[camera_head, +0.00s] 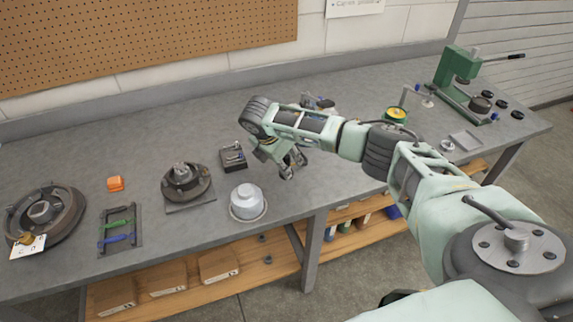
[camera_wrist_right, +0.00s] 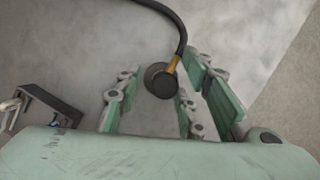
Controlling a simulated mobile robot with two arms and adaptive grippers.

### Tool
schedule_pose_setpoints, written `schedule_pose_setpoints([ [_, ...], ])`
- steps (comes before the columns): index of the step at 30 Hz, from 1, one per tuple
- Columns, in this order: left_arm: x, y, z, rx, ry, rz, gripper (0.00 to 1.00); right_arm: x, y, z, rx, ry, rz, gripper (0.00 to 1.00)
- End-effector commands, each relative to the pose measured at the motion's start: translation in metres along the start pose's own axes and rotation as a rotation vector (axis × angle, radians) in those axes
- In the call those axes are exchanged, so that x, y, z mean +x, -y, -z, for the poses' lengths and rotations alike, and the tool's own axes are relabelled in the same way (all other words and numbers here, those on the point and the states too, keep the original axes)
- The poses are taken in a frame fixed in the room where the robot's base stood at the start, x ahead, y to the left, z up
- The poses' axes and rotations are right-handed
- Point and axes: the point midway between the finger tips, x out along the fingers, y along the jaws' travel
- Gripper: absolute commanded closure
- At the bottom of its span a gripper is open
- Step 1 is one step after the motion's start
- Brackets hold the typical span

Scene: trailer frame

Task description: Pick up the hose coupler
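The hose coupler (camera_wrist_right: 160,82) is a dark round fitting with a brass collar on the end of a black hose (camera_wrist_right: 178,28). It shows near the middle of the right wrist view, over the grey bench top. In the head view I cannot make it out; my right arm and gripper cover that area. My right gripper (camera_head: 293,166) points down over the bench near its front edge. In the right wrist view its green fingers are spread, with the coupler showing in the gap between them. I see no finger closed on it. My left gripper is not in view.
Left of my right gripper are a small black block (camera_head: 233,158), a white round canister (camera_head: 247,203) and a dark hub on a plate (camera_head: 186,184). A green press (camera_head: 456,75) stands at the far right. The bench front is clear between canister and gripper.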

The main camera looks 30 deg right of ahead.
Motion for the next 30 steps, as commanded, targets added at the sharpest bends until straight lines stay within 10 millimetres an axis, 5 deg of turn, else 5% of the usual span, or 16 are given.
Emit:
schedule_pose_setpoints([
  [4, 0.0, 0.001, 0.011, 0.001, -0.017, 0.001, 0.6, 0.0, 0.0, 0.0, 0.0, 0.0, 0.0, 0.69],
  [15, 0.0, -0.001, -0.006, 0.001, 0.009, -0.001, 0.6, -0.001, 0.0, 0.0, 0.0, 0.0, 0.0, 1.0],
  [30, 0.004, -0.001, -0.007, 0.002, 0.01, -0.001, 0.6, -0.016, -0.002, -0.007, 0.002, 0.001, -0.005, 1.0],
])
